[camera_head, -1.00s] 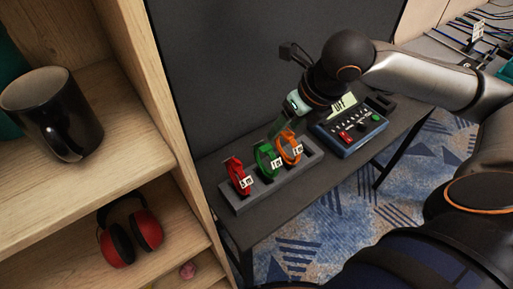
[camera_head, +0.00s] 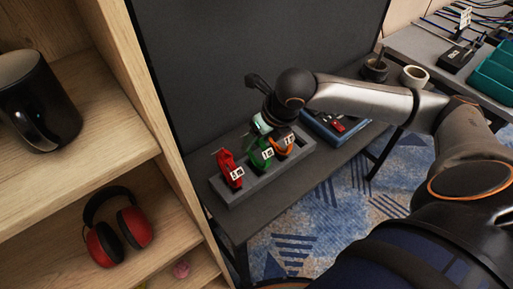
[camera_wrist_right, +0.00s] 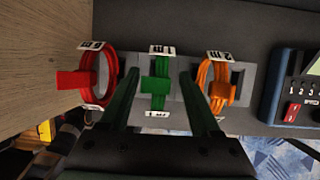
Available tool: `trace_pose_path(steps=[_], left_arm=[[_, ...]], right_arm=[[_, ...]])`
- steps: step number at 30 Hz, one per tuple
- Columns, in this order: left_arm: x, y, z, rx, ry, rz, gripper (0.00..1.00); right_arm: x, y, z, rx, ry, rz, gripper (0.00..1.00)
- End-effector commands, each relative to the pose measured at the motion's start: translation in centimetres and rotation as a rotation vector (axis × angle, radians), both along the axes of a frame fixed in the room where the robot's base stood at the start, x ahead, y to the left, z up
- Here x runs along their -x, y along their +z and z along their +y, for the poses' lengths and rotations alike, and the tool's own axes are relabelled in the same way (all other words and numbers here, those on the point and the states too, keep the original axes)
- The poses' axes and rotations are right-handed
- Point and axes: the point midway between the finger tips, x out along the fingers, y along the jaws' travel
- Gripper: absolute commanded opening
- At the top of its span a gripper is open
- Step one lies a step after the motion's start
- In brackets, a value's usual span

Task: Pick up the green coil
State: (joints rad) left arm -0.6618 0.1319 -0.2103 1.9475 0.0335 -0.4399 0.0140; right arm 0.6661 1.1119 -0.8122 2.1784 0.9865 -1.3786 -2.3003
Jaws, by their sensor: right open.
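The green coil (camera_head: 259,157) stands in the middle of a grey holder (camera_head: 246,193), between a red coil (camera_head: 229,169) and an orange coil (camera_head: 282,146). My right gripper (camera_head: 262,139) is just above the green coil and partly covers its top. In the right wrist view, the green coil (camera_wrist_right: 155,88) lies between the two spread fingers of my right gripper (camera_wrist_right: 158,74), with visible gaps on both sides. The fingers are open and hold nothing. The orange coil (camera_wrist_right: 219,90) is close beside the right finger. My left gripper is not in view.
A control box (camera_head: 331,127) stands right of the holder, partly behind my right arm. A dark upright panel (camera_head: 230,60) rises behind the table. A wooden shelf at left holds a black mug (camera_head: 40,105) and red earmuffs (camera_head: 117,232).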

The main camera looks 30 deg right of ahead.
Motion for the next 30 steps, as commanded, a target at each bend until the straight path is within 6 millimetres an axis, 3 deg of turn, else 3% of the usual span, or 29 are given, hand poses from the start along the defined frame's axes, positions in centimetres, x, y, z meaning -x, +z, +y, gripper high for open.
trace_pose_path(steps=[5, 21, 30], left_arm=[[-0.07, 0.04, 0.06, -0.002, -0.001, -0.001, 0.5], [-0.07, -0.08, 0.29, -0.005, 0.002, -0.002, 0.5], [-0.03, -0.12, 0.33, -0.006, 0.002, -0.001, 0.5]], right_arm=[[0.0, 0.02, -0.01, 0.0, 0.0, 0.0, 0.63], [0.01, 0.06, -0.03, 0.001, 0.0, 0.0, 0.02], [0.02, 0.07, -0.03, 0.001, -0.001, 0.0, 0.0]])
